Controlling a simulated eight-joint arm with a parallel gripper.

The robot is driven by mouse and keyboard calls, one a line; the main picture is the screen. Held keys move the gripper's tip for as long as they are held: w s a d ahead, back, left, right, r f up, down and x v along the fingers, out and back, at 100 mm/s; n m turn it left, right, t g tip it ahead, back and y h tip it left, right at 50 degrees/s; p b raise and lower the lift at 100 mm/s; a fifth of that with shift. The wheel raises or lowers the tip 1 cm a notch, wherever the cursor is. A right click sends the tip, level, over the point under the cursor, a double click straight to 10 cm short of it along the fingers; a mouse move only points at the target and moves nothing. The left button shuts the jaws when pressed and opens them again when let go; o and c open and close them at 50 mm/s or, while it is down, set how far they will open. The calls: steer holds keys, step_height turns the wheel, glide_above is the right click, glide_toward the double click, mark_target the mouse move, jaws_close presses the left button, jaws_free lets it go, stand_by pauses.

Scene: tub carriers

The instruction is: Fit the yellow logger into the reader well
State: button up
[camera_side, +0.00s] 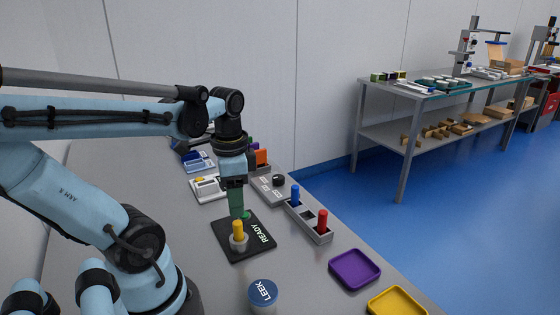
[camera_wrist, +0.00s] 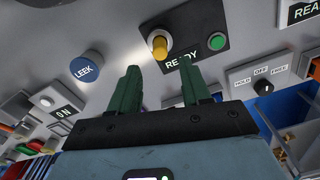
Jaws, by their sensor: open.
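The yellow logger (camera_side: 238,230) stands upright in the grey round reader well (camera_side: 239,243) on the black reader plate (camera_side: 262,251), which reads READY. A green lamp (camera_side: 246,215) on the plate is lit. The wrist view also shows the yellow logger (camera_wrist: 159,46) in its well, with the green lamp (camera_wrist: 217,41) beside it. My gripper (camera_side: 237,212) is just behind and above the logger, apart from it as far as I can see. In the wrist view its green fingers (camera_wrist: 160,88) are spread with nothing between them.
A grey rack (camera_side: 317,235) holds a blue logger (camera_side: 295,194) and a red logger (camera_side: 322,219). A blue-lidded LEEK tub (camera_side: 263,292), a purple tray (camera_side: 354,269) and a yellow tray (camera_side: 397,302) stand towards the front. A switch box with HOLD, OFF, FREE (camera_wrist: 259,72) is near the plate.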

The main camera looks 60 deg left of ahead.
mark_target(237, 222)
step_height(237, 222, up, 5)
steer(key=w+d+f+n+t, duration=0.3)
steer(key=w+d+t, duration=0.4)
steer(key=w+d, duration=0.2)
steer(key=shift+d+f, duration=0.25)
steer(key=shift+d, duration=0.05)
